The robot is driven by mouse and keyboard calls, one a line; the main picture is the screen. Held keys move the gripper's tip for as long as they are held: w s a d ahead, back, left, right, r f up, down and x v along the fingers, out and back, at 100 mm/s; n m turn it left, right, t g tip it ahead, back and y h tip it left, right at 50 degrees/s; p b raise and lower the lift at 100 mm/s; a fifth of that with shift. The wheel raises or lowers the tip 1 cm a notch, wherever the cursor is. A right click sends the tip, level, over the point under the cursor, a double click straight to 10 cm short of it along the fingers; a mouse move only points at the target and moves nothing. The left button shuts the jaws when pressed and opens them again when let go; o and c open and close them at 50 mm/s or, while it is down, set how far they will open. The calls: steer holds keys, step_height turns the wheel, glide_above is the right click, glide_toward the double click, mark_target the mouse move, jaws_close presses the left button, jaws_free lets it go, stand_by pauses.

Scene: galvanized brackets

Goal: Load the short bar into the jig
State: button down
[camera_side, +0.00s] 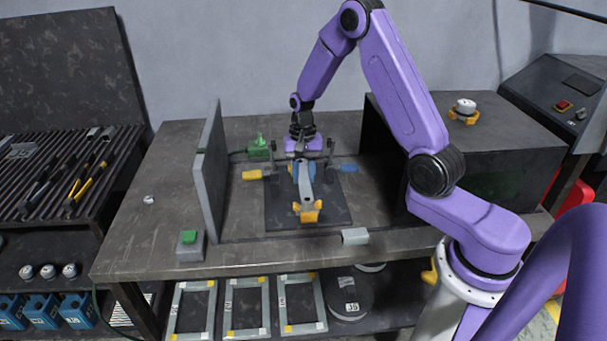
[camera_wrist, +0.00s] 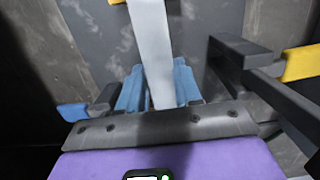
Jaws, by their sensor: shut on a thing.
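The grey metal bar (camera_side: 306,186) is between the blue fingers of my gripper (camera_side: 303,168), over the middle of the jig. My gripper is shut on it, and the wrist view shows the bar (camera_wrist: 150,40) running away from the fingers (camera_wrist: 160,90). The jig is a dark base plate (camera_side: 335,209) with a yellow-orange block (camera_side: 307,212) at its front. The bar's near end is at or just above this block; I cannot tell whether it rests there. Toggle clamps with a yellow handle (camera_side: 252,175) and a blue handle (camera_side: 348,168) flank the bar. My gripper hides the bar's far end.
A grey upright panel (camera_side: 209,172) stands left of the jig, and a dark box (camera_side: 490,145) stands right. A short grey piece (camera_side: 355,236) lies at the bench's front edge. A green-button box (camera_side: 189,242) sits front left. A green device (camera_side: 259,147) is behind the jig.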

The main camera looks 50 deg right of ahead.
steer(key=shift+f, duration=0.6)
steer(key=c, duration=0.8)
jaws_free()
steer(key=shift+w+d+r, duration=0.15)
steer(key=shift+r, duration=2)
steer(key=shift+w+d+r, duration=0.1)
steer(key=shift+w+r, duration=0.1)
steer(key=shift+r, duration=2)
steer(key=shift+w+d+r, duration=0.15)
steer(key=shift+r, duration=2)
